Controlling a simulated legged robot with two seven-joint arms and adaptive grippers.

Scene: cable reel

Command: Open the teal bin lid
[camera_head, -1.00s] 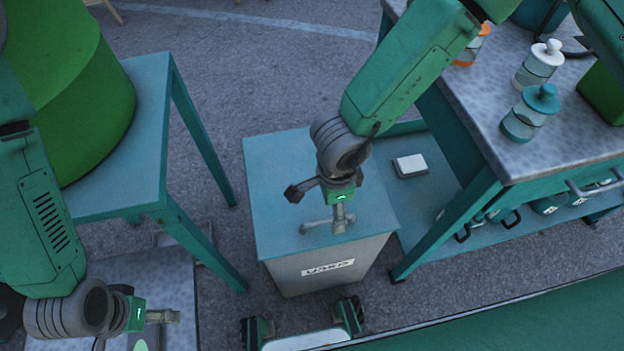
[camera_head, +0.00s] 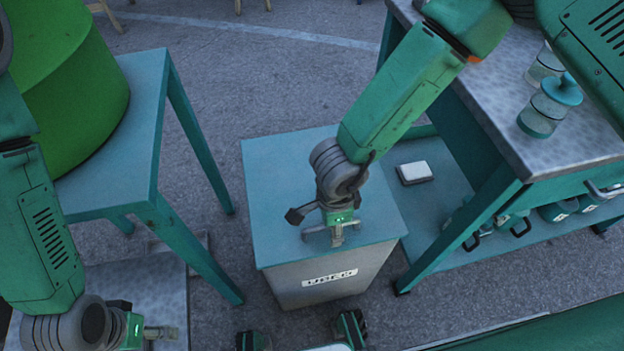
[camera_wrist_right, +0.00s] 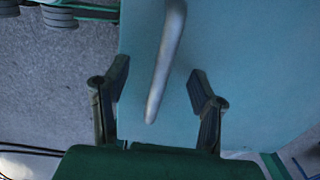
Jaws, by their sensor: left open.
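The bin (camera_head: 330,281) is a grey box with a white label on its front, standing on the floor in the middle of the head view. Its teal lid (camera_head: 275,190) lies flat and closed on top. A grey bar handle (camera_head: 313,231) sits on the lid near the front edge; the handle also shows in the right wrist view (camera_wrist_right: 165,62). My right gripper (camera_head: 338,238) is over the lid at the handle. In the wrist view its fingers are apart, with the handle between them; contact is not visible. My left gripper (camera_head: 162,332) is at lower left, away from the bin, open.
A teal table (camera_head: 105,190) with a green drum (camera_head: 65,90) stands on the left. A workbench (camera_head: 480,110) with jars (camera_head: 550,105) stands close on the right; its lower shelf (camera_head: 450,235) holds a small white-topped block (camera_head: 414,172). Open floor lies behind the bin.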

